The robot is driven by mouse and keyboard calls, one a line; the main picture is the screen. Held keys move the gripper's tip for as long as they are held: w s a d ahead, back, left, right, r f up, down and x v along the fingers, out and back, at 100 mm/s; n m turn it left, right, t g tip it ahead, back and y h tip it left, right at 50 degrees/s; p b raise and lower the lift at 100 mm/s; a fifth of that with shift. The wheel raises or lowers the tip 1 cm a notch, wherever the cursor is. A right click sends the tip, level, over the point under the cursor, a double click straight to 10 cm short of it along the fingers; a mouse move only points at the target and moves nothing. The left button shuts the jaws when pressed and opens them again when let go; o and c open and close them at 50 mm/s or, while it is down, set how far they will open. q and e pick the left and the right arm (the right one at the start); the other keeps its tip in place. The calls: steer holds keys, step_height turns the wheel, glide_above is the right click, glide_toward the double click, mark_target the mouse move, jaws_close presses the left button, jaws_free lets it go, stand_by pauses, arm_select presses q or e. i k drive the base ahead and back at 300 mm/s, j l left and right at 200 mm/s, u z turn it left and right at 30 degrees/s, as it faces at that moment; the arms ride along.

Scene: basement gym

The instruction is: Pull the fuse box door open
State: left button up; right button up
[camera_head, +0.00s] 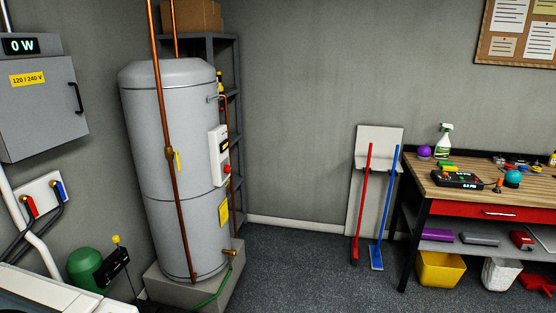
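The grey fuse box (45,100) hangs on the left wall, cut off by the left edge of the picture. Its front door looks shut. A dark vertical handle (76,98) sits near the door's right side. A yellow label (27,79) reading "120 / 240 V" is on the door, and a display (20,46) above it reads "0 W". Neither of my grippers is in view.
A tall grey water heater (170,150) with copper pipes stands on a block right of the fuse box. A white appliance (40,292) is at the lower left. A workbench (450,188) stands at the right. The middle floor (310,275) is clear.

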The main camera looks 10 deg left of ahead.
mark_target(42, 109)
steer(key=i+u, duration=0.2)
steer(key=i, duration=0.3)
steer(key=i+l+u, duration=0.1)
steer(key=i+u, duration=0.15)
steer(key=i, duration=0.2)
steer(key=i+l+u, duration=0.2)
steer(key=i, duration=0.25)
steer(key=i+u, duration=0.15)
steer(key=u, duration=0.25)
steer(key=i+u, duration=0.2)
steer(key=u, duration=0.2)
steer(key=i+u, duration=0.15)
steer(key=u, duration=0.25)
steer(key=i+l+u, duration=0.15)
steer(key=u, duration=0.25)
